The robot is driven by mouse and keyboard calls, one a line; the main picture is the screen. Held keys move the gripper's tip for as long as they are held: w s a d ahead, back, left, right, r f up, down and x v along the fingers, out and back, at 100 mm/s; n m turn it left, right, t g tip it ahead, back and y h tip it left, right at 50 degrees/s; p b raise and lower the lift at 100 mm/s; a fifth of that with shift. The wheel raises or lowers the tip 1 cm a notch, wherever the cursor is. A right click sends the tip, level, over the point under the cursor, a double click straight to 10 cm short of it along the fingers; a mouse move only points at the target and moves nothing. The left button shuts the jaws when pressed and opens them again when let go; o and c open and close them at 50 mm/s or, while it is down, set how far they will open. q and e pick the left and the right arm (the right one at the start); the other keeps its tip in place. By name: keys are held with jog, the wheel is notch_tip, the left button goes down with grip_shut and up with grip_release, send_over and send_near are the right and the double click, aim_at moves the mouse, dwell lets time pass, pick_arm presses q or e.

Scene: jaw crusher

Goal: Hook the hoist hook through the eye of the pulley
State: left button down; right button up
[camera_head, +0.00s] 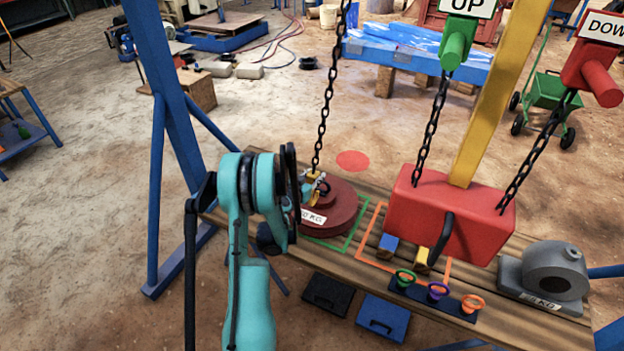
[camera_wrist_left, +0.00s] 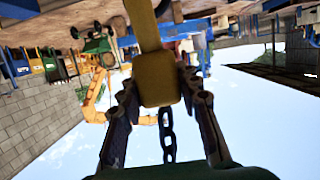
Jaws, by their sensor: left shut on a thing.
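My left gripper (camera_head: 305,188) is at the hanging chain, just above the pulley, largely hidden behind its own wrist. In the left wrist view, its two fingers (camera_wrist_left: 158,84) are shut on the yellow block of the hoist hook (camera_wrist_left: 157,88). The yellow hook (camera_head: 315,177) hangs at the end of the dark chain (camera_head: 323,115). The dark red round pulley (camera_head: 338,208) with a white KG label lies on the wooden bench. The pulley's eye and the hook's tip are too small and covered to tell whether they are engaged. My right gripper is not in view.
A red hoist box (camera_head: 450,215) with UP (camera_head: 458,45) and DOWN (camera_head: 598,70) handles hangs at right. A grey motor (camera_head: 553,272) and a rack of coloured rings (camera_head: 437,297) sit on the bench. A blue post (camera_head: 165,90) stands left of my arm.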

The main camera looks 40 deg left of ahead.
pick_arm(q)
jog(key=shift+w+a, duration=0.15)
jog(key=shift+w, duration=0.5)
jog(key=w, duration=0.3)
jog(key=shift+w+a, duration=0.15)
jog(key=shift+a, duration=0.25)
jog(key=shift+w+r, duration=0.1)
jog(key=shift+r, duration=0.05)
dwell(0.3)
jog(key=shift+w+a+r, duration=0.1)
jog(key=shift+w+r, duration=0.25)
jog(key=shift+r, duration=0.1)
jog(key=shift+w+a+r+p, duration=0.15)
jog(key=shift+w+r+p, duration=0.4)
jog(key=shift+r, duration=0.15)
dwell(0.4)
